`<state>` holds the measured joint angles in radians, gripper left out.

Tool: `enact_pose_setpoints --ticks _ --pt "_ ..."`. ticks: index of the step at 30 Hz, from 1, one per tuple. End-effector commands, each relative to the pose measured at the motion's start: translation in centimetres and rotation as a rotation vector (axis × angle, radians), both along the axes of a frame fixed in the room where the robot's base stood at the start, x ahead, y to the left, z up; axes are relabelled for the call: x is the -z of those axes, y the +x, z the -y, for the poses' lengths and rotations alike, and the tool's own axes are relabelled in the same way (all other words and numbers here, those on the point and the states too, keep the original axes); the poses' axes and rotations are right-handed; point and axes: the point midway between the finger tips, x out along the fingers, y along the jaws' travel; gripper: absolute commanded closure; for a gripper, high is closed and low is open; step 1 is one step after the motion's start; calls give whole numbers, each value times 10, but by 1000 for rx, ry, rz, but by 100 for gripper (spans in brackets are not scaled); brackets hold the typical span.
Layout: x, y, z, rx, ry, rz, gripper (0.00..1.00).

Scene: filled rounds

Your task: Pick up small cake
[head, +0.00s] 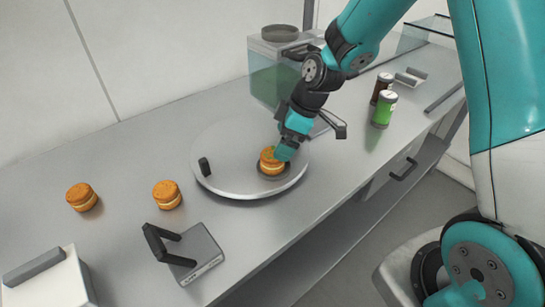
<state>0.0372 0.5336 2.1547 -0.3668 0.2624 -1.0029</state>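Three small round golden cakes with a pale filling show in the head view. One cake (271,162) sits on the round metal plate (235,186), near its right side. A second cake (167,194) stands on the counter left of the plate, and a third cake (82,197) is farther left. My gripper (286,149) is low over the plate, at the upper right of the cake there, and overlaps it in the picture. I cannot tell whether the fingers hold it; their tips are small and partly hidden.
A grey box with a black handle (200,252) stands at the counter's front. A white box with a grey handle (48,282) is at lower left. A green-filled clear container (272,82), a green can (384,109) and a dark can (382,87) stand at the back.

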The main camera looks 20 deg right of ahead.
Motion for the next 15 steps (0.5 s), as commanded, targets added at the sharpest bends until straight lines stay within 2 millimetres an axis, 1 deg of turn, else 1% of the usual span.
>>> enact_pose_setpoints --ticks 3,8,15 --pt "10 2 -4 0 0 -1 5" --pt "18 3 -9 -2 0 -3 5" --pt "49 6 -24 0 1 -3 5"
